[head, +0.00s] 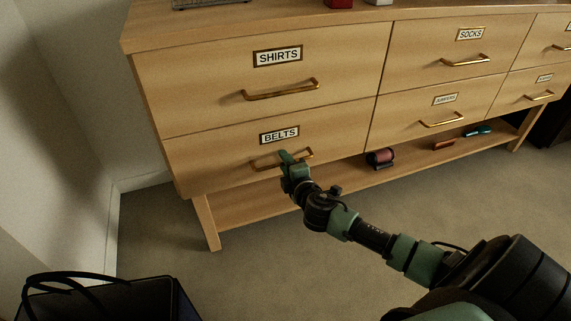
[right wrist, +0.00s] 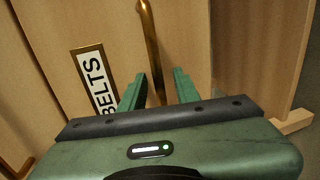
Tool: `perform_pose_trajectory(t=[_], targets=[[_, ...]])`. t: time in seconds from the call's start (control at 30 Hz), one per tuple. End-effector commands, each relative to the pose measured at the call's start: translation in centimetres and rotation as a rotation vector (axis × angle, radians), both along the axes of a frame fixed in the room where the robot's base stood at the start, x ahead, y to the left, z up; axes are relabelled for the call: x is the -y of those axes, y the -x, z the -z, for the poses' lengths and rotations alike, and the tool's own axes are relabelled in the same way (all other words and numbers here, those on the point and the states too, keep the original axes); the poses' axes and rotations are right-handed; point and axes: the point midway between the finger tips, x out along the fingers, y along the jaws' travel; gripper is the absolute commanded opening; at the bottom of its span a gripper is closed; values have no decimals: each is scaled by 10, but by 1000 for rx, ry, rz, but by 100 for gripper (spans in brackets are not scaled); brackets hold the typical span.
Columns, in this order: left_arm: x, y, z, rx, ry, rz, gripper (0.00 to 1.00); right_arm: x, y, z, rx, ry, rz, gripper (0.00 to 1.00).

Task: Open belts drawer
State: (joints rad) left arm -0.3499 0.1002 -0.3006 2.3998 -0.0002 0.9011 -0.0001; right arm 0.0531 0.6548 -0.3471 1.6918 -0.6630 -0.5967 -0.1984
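The belts drawer (head: 225,157) is the lower left drawer of the wooden dresser, and it looks closed. Its "BELTS" label (head: 279,135) also shows in the right wrist view (right wrist: 95,82). Its brass bar handle (head: 302,156) sits below the label. My right gripper (head: 286,157) is at the middle of this handle. In the right wrist view, its two green fingers (right wrist: 160,90) are apart, with the handle (right wrist: 152,45) running between them, nearer the left finger. Contact with the handle cannot be made out. My left gripper is not in view.
The shirts drawer (head: 200,85) is above, and the socks drawer (head: 425,50) is up to the right. An open shelf (head: 245,204) below holds a dark reddish item (head: 381,158). A dark bag (head: 110,300) stands at the lower left. Carpet (head: 260,260) in front is clear.

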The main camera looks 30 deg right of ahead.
Motion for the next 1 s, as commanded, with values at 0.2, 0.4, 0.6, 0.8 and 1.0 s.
perform_pose_trajectory(t=[0.2,0.4,0.6,0.8,1.0], targets=[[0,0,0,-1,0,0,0,0,0,0,0,0,0,4],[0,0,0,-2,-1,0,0,0,0,0,0,0,0,0],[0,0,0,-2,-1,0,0,0,1,0,-1,-1,0,0],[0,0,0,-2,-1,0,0,0,1,0,-1,-1,0,0],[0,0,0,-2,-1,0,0,0,1,1,-1,-1,0,0]])
